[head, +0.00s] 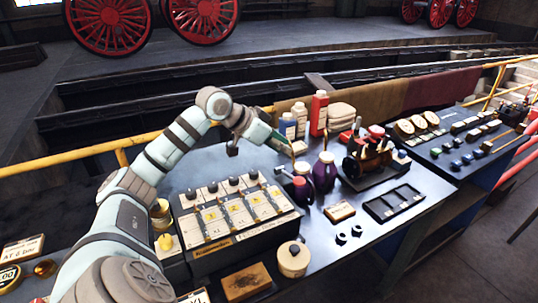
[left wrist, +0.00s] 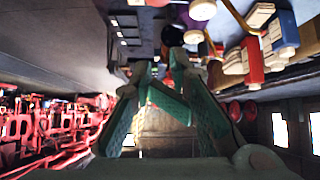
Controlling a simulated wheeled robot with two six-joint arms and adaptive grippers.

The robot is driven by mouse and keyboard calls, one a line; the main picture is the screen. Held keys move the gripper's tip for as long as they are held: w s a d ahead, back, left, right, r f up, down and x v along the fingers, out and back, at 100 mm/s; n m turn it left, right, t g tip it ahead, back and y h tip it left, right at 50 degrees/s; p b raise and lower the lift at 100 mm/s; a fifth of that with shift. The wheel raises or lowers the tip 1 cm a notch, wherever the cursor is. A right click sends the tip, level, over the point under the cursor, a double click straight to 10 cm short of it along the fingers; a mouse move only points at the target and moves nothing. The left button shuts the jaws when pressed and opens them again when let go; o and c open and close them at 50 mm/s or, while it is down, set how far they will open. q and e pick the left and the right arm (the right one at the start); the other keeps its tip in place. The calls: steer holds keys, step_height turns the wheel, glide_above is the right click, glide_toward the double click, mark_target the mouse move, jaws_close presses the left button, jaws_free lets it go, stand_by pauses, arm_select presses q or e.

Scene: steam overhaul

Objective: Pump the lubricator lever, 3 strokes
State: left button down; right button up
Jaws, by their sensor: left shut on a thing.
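My left gripper (head: 279,146) reaches over the bench from the left. In the left wrist view its green fingers (left wrist: 160,70) are closed together on a small dark thing near their tips. Most of that thing is hidden, and I cannot tell if it is the lubricator lever. A black box (head: 250,232) with cream panels and several black knobs stands below the arm. I cannot tell whether it is the lubricator. Two dark purple vessels (head: 325,172) with brass spouts stand just right of and below the gripper. My right gripper is not in view.
Red (head: 319,113) and blue (head: 287,127) bottles and folded cloths (head: 342,114) stand behind the gripper. A black slotted tray (head: 394,203) and a cream round tin (head: 293,259) lie nearer. A yellow rail (head: 80,155) runs behind the bench.

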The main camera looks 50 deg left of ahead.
arm_select(q)
steer(key=s, duration=0.2)
steer(key=p, duration=0.2)
glide_above(298, 182)
steer(key=f, duration=0.5)
steer(key=shift+s+a+f, duration=0.15)
steer(key=shift+s+f, duration=0.1)
steer(key=shift+f, duration=0.1)
steer(key=f, duration=0.4)
steer(key=shift+w, duration=0.4)
steer(key=shift+s+f, duration=0.1)
steer(key=shift+f, duration=0.35)
steer(key=shift+m, duration=0.3)
